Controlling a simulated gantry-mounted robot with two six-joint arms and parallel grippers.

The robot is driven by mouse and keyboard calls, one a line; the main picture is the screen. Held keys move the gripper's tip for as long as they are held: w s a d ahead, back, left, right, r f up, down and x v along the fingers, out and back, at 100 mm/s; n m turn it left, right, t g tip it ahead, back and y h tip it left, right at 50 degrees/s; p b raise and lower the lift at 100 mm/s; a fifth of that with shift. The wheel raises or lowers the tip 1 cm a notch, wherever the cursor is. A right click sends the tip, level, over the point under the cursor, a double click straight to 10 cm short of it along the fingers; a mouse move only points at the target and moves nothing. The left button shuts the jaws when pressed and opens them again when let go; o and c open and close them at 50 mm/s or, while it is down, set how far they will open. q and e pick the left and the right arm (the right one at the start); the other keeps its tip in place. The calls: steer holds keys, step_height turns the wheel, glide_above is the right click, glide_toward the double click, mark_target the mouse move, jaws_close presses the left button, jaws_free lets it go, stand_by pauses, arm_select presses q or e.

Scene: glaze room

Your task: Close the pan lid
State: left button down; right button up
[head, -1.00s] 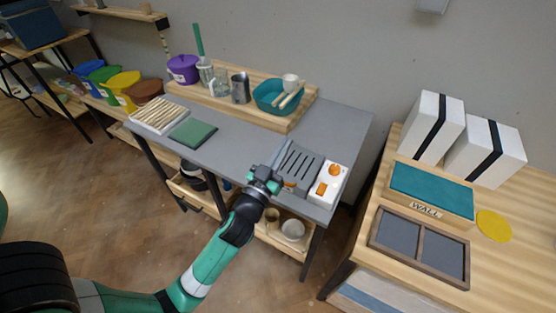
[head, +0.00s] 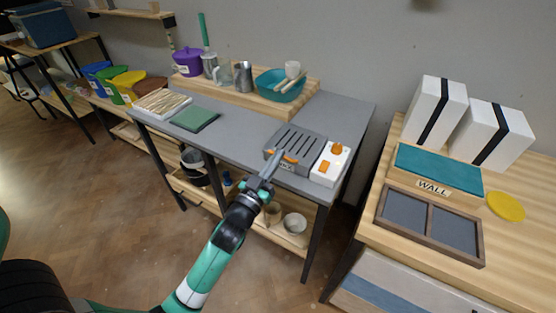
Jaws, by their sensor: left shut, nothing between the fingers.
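No thing is plainly marked as a pan. A grey slotted box (head: 300,142) with an orange handle on its front edge and a small label sits on the grey table (head: 246,124); it may be the pan with its lid, but I cannot tell. Its slotted top looks flat. My left gripper (head: 277,158) is shut and empty at the box's front left corner, near the orange handle. Whether it touches the box is unclear. My right gripper is out of view.
A white block with orange parts (head: 330,163) stands right beside the box. A teal bowl (head: 281,84) and a purple pot (head: 187,62) stand on a raised wooden board behind. A green pad (head: 195,119) lies left. The table's middle is clear.

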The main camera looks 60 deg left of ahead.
arm_select(q)
steer(key=shift+a+f+g, duration=0.15)
steer(key=shift+f+g, duration=0.15)
steer(key=shift+f, duration=0.75)
step_height(320, 180, up, 6)
steer(key=p, duration=0.4)
steer(key=s+d+f+b, duration=0.4)
steer(key=s+f+b, duration=0.2)
steer(key=f, duration=0.1)
steer(key=shift+d+f, duration=0.25)
steer(key=shift+f, duration=0.15)
steer(key=shift+w, duration=0.1)
